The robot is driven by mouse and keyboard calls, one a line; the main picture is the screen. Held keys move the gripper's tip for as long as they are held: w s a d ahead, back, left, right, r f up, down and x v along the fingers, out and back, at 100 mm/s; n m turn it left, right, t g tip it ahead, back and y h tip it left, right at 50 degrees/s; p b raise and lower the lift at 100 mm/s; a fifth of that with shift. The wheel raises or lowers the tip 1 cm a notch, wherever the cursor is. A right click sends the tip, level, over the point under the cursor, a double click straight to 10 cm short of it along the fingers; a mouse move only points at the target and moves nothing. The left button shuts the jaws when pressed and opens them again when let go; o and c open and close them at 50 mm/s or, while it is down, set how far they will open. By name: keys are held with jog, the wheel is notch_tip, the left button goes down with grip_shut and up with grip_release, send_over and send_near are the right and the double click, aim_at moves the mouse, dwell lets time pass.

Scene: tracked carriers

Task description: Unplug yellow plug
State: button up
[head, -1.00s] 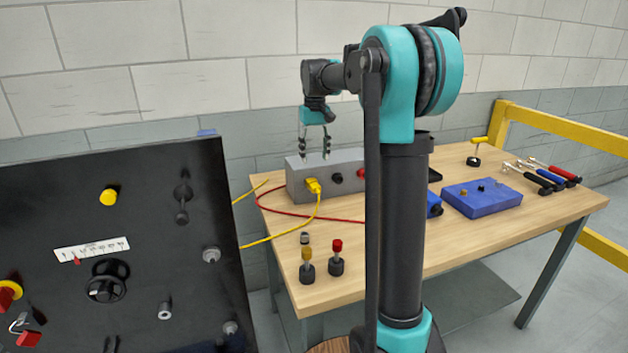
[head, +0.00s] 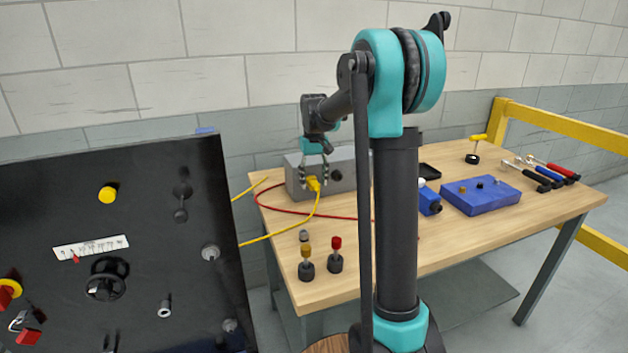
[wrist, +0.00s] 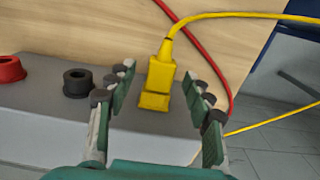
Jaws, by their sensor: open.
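The yellow plug (head: 313,184) sits in the front of the grey box (head: 343,165) on the wooden bench, with its yellow cable running down and to the left. In the wrist view the plug (wrist: 158,82) lies between the two fingers, its cable leading off to the upper right. My gripper (head: 315,178) is over the front of the box at the plug. It also shows in the wrist view (wrist: 160,100), open, with a visible gap between each finger and the plug. How far the plug is inserted is hidden.
A black socket (wrist: 77,83) and a red one (wrist: 10,70) are beside the plug on the box. A red cable (head: 285,210) lies behind the yellow one. Knobbed pegs (head: 306,265) stand at the bench front. A black panel (head: 140,280) stands at left.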

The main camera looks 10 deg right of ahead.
grip_shut()
jog(key=shift+s+d, duration=0.25)
jog(key=shift+s, duration=0.95)
jog(key=shift+s, duration=0.25)
jog(key=shift+s+d, duration=0.2)
jog(key=shift+s, duration=0.65)
jog(key=shift+s+d, duration=0.2)
jog(key=shift+s, duration=0.6)
jog(key=c, duration=0.8)
grip_release()
grip_shut()
